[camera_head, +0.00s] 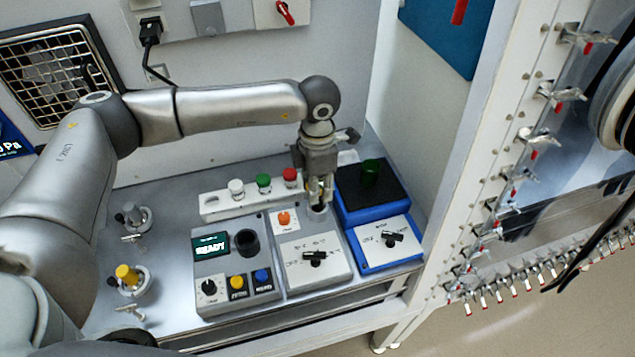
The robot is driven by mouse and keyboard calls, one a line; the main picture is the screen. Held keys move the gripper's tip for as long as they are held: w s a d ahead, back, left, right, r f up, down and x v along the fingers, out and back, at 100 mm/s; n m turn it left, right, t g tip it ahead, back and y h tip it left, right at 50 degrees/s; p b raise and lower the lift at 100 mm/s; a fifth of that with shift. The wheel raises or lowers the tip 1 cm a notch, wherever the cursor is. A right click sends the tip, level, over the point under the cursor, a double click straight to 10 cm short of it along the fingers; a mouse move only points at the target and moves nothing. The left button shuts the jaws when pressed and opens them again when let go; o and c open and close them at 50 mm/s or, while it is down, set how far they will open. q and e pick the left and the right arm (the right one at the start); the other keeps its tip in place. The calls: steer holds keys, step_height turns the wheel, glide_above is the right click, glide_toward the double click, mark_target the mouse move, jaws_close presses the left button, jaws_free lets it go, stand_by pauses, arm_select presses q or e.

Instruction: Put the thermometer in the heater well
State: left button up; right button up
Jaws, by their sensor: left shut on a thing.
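My left gripper (318,188) points down over the back right part of a grey box, the middle one of three devices. It is shut on a small, slim thing that looks like the thermometer, mostly hidden by the fingers. The grey box (328,278) has a black knob on its front and an orange-topped piece (284,218) at its back left. The heater well seems to be in this box, below the fingers. I cannot tell whether the held thing's lower end is inside it. My right gripper is not in view.
Left of the grey box is a device with a READY display (211,245) and a black cup (247,242). A white rack (215,208) with capped vials stands behind. At the right, a blue device (350,215) carries a dark green vial (371,172). A wall stands beyond.

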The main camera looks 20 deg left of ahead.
arm_select(q)
steer(key=shift+f, duration=0.65)
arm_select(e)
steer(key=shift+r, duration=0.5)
arm_select(q)
steer(key=shift+f, duration=0.15)
steer(key=o, duration=1)
steer(key=shift+o, duration=0.2)
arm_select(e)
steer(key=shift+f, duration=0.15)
